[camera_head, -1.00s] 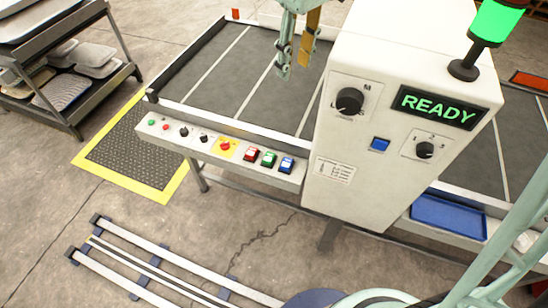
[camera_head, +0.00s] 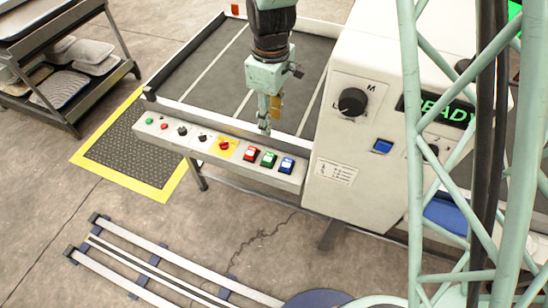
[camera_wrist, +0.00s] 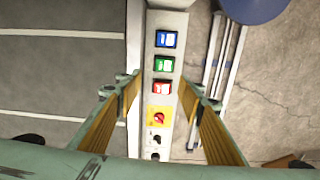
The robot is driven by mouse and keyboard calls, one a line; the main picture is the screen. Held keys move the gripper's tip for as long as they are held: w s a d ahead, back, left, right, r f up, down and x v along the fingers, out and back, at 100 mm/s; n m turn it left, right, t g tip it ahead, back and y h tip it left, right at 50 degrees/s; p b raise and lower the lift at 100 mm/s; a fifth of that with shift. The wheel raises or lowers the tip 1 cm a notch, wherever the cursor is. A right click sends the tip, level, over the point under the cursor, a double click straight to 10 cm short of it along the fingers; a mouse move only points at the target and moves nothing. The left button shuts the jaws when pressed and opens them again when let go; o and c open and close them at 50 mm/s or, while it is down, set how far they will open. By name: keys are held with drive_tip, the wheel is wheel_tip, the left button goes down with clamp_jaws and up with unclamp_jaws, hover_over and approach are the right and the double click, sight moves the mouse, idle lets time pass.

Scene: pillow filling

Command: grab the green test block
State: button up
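The green test block (camera_head: 268,159) sits on the front control ledge between a red block (camera_head: 251,154) and a blue block (camera_head: 287,165). In the wrist view, the green block (camera_wrist: 164,64) lies between the red block (camera_wrist: 162,88) and the blue block (camera_wrist: 166,39). My gripper (camera_head: 264,128) hangs above the ledge near the red and green blocks, pointing down.
A yellow-backed red knob (camera_head: 224,145) and several smaller knobs and buttons line the ledge. The white control cabinet (camera_head: 345,140) rises just right of the blocks. The dark conveyor bed (camera_head: 205,75) lies behind. A tray rack (camera_head: 60,75) stands at far left.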

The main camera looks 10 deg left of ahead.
drive_tip(key=f, duration=0.3)
drive_tip(key=shift+s+a+f+n, duration=0.3)
drive_tip(key=shift+s+a+f, duration=0.05)
drive_tip(key=shift+f, duration=0.1)
drive_tip(key=b, duration=0.2)
hover_over(269, 157)
drive_tip(key=shift+w+f, duration=0.15)
drive_tip(key=shift+f, duration=4.1)
drive_tip(key=shift+a+f+b, duration=0.1)
drive_tip(key=shift+f+b, duration=0.45)
drive_tip(key=shift+f, duration=2.05)
drive_tip(key=shift+c, duration=0.4)
drive_tip(key=c, duration=0.6)
